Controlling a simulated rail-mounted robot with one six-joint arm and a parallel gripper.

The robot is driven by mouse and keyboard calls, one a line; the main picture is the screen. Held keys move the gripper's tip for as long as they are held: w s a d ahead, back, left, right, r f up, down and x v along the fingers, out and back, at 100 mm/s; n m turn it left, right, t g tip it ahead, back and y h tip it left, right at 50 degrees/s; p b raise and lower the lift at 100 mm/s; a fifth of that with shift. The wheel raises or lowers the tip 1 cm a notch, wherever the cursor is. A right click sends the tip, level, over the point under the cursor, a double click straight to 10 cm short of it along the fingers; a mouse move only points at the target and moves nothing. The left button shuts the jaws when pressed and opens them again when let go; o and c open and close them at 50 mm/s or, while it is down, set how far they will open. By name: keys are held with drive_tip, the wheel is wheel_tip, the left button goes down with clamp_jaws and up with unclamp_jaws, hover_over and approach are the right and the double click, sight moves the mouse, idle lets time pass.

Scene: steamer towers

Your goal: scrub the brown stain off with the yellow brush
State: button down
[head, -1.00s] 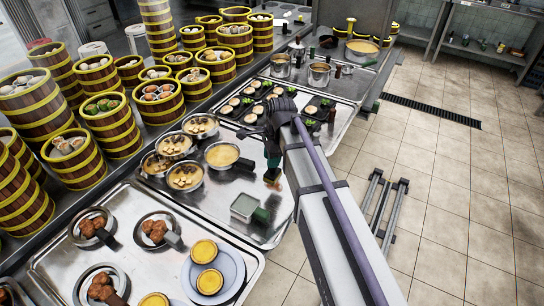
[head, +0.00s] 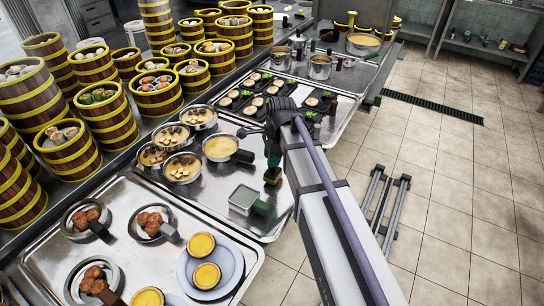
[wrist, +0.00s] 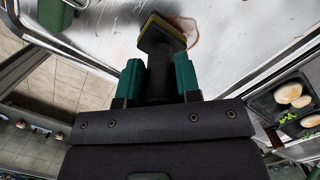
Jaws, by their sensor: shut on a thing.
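My gripper (wrist: 158,76) has green fingers shut on the dark handle of the brush (wrist: 160,36). The brush has a yellow edge and its head points down at the steel tray. In the head view, my gripper (head: 272,150) and the brush (head: 272,176) are over the right part of the middle tray. The brown stain (wrist: 190,30) is a thin reddish-brown mark on the steel, right beside the brush head in the wrist view; the head partly covers it. I cannot tell whether the bristles touch the steel. In the head view the stain is not clearly visible.
A square metal container (head: 243,199) with a green handle sits in front of the brush. Several pans of soup (head: 220,147) stand to the left. Dark plates with buns and greens (head: 262,88) lie behind. Bamboo steamers (head: 105,115) crowd the left.

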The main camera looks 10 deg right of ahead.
drive_tip(key=shift+f+b, duration=0.5)
drive_tip(key=shift+f, duration=0.05)
drive_tip(key=shift+r, duration=0.1)
drive_tip(key=w+d, duration=0.3)
drive_tip(key=shift+w+d, duration=0.25)
drive_tip(key=shift+w, duration=0.15)
idle(0.3)
drive_tip(key=shift+s, duration=0.1)
drive_tip(key=shift+s+a, duration=1.8)
